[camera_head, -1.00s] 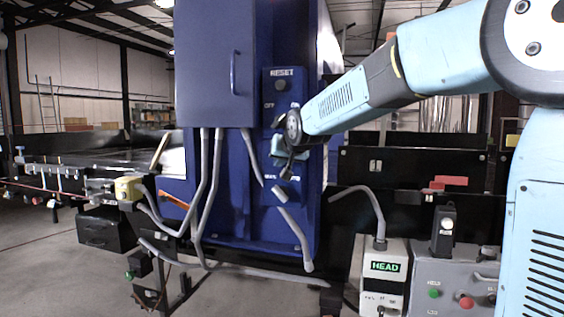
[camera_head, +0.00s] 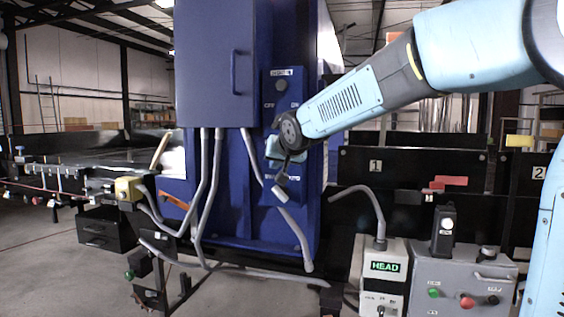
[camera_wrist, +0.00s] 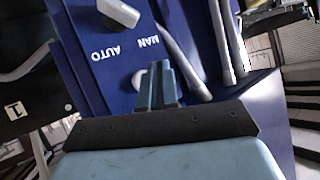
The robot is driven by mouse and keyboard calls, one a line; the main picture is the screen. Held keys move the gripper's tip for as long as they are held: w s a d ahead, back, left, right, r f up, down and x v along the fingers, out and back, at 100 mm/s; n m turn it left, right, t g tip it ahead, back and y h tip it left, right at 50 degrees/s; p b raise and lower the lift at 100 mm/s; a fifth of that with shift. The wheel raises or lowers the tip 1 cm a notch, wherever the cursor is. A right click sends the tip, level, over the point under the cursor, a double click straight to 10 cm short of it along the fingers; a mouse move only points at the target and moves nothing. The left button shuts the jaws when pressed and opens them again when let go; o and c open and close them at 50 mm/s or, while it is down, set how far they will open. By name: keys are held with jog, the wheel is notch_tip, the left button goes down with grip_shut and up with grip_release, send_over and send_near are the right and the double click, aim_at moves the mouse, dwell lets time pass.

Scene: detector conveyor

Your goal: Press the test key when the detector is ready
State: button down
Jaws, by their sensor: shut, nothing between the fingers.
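A blue cabinet (camera_head: 215,70) carries a blue control panel (camera_head: 281,86) with a round button under a label at its top and OFF and ON marks below. My gripper (camera_head: 284,178) is in front of the panel's lower part, by small partly hidden white lettering. In the wrist view my gripper (camera_wrist: 157,75) is shut and empty. There a pale selector knob (camera_wrist: 119,12) sits by the AUTO and MAN labels, upside down. A pale round part (camera_wrist: 138,79) is partly hidden beside the fingers. Contact cannot be told. No label reading test is legible.
The white box (camera_head: 370,248) with the display stands right of the cabinet. Beside it a grey box (camera_head: 463,280) has green, red and black controls. Grey conduits (camera_head: 207,180) hang across the cabinet's lower front. A conveyor (camera_head: 90,150) extends left.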

jog(key=shift+s+a, duration=0.2)
jog(key=shift+s, duration=0.4)
jog(key=shift+s+a, duration=0.2)
jog(key=shift+s, duration=0.35)
jog(key=shift+d, duration=0.1)
jog(key=s+d+f+g+h, duration=0.1)
jog(key=s+d+f+g, duration=0.1)
jog(key=s+d+f, duration=0.2)
jog(key=s+d+f+g+h, duration=0.1)
jog(key=s+d+f, duration=0.4)
jog(key=s+d, duration=0.5)
jog(key=s+d+f+g+h, duration=0.1)
jog(key=s+d+f+g, duration=0.2)
jog(key=s, duration=1.4)
jog(key=d+f, duration=0.2)
jog(key=d, duration=0.2)
jog(key=shift+s+f+m+h, duration=0.25)
jog(key=shift+s+m+h, duration=0.15)
